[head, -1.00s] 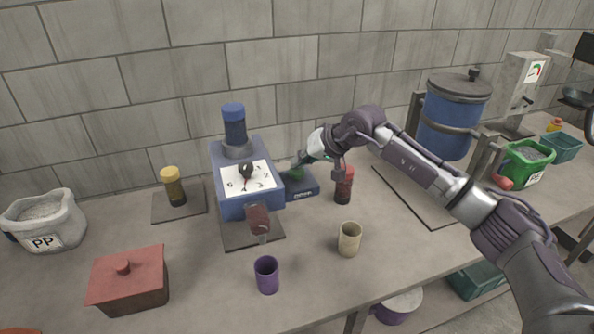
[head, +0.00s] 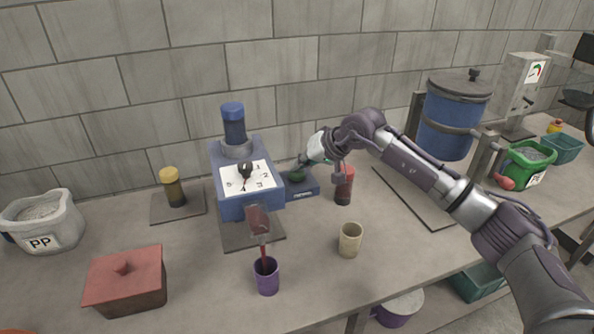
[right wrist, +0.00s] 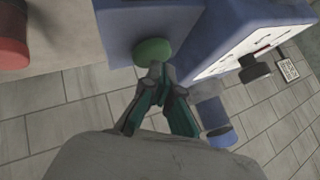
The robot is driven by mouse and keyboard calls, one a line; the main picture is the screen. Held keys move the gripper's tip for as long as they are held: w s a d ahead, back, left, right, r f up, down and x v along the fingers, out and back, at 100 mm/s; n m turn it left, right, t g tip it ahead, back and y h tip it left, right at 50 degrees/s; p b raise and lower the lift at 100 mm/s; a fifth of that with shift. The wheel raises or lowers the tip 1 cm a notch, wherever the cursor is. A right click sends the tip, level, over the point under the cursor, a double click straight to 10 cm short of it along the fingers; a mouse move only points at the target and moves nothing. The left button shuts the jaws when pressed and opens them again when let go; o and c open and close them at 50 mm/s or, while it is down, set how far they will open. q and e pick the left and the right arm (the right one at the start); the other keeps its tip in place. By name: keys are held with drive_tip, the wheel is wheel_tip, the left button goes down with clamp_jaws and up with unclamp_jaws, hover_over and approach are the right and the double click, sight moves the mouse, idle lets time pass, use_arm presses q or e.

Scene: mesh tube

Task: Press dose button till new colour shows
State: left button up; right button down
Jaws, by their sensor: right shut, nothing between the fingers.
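The blue dosing machine (head: 228,207) stands against the wall, with a white numbered dial (head: 250,178) and black knob. A dark green dose button (head: 296,176) sits on a blue base at its right; in the right wrist view it is a green dome (right wrist: 152,52). My right gripper (right wrist: 159,70) is shut and empty, its tips at the button's edge; they seem to touch it. A dark red stream (head: 264,252) falls from the machine's reddish-brown spout (head: 258,220) into the purple cup (head: 267,281). The cup's inside is hard to make out. My left gripper is out of view.
A red-capped dark jar (head: 344,186) stands close to my right wrist. A beige cup (head: 350,239) is in front of it. A yellow-capped jar (head: 173,187), a red lidded box (head: 125,282) and a PP bag (head: 43,222) are at left.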

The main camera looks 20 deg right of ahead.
drive_tip(key=shift+f, duration=0.2)
drive_tip(key=shift+r, duration=0.1)
drive_tip(key=shift+r+p, duration=0.35)
drive_tip(key=shift+r, duration=0.8)
drive_tip(key=shift+r, duration=0.15)
drive_tip(key=shift+r+p, duration=0.95)
drive_tip(key=shift+r, duration=1.45)
drive_tip(key=shift+a, duration=0.1)
